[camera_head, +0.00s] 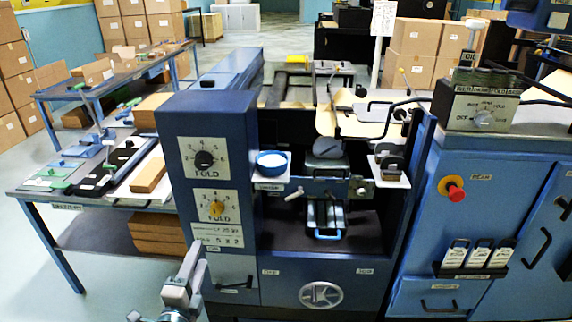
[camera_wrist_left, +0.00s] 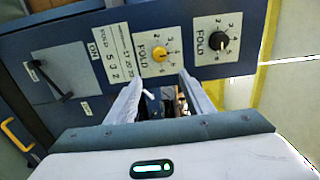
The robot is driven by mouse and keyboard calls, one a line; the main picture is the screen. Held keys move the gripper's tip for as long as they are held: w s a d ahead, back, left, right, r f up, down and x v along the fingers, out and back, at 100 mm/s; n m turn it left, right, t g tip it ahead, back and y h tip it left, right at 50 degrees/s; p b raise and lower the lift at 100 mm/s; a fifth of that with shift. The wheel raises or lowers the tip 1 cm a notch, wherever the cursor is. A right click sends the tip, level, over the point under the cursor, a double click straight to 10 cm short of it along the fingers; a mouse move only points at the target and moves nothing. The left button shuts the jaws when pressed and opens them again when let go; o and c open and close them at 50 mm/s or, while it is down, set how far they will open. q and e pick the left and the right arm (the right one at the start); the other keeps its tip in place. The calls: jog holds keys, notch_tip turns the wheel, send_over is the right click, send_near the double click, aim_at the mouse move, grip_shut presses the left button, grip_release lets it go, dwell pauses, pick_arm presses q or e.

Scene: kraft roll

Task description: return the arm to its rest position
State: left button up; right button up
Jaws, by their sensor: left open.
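My left gripper (camera_head: 192,262) stands in front of the lower left of the blue machine's panel (camera_head: 180,125), below the yellow knob (camera_head: 216,208). In the left wrist view the gripper (camera_wrist_left: 162,85) is open, its two pale fingers spread with nothing held between them. There the yellow knob (camera_wrist_left: 158,53) lies just beyond the fingertips, and the black knob (camera_wrist_left: 219,41) is to its right. Whether a fingertip touches the panel I cannot tell. My right gripper is not in view.
A blue-framed table (camera_head: 62,192) with trays and brown blocks stands left of the machine. A blue-rimmed white cup (camera_head: 272,162) sits on a small shelf. A red stop button (camera_head: 453,188) sticks out from the right cabinet. Open floor (camera_head: 60,285) lies at the front left.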

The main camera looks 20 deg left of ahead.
pick_arm(q)
notch_tip(320, 180, down, 23)
jog(key=s+d+n+g+h, duration=0.1)
jog(key=s+n+g, duration=0.15)
jog(key=g, duration=0.25)
jog(key=s+d+f+n+g, duration=0.1)
jog(key=s+f, duration=0.2)
jog(key=f, duration=0.3)
jog(key=s+d+f+n+g+h, duration=0.1)
jog(key=s+f+n+g, duration=0.15)
jog(key=f, duration=0.45)
jog(key=s+d+f, duration=0.2)
jog(key=s+f, duration=0.2)
jog(key=f, duration=0.2)
jog(key=s+d+f+n+g, duration=0.2)
jog(key=s+f, duration=0.5)
jog(key=s, duration=0.3)
jog(key=s+d+f+n+g+h, duration=0.1)
jog(key=s+d+f+n+g, duration=0.1)
jog(key=s+f, duration=0.5)
jog(key=s+d+f+n+g+h, duration=0.1)
jog(key=s+d+f+n+g, duration=0.2)
jog(key=s+f, duration=0.4)
jog(key=s+d, duration=0.1)
jog(key=s, duration=0.6)
jog(key=shift+s, duration=0.4)
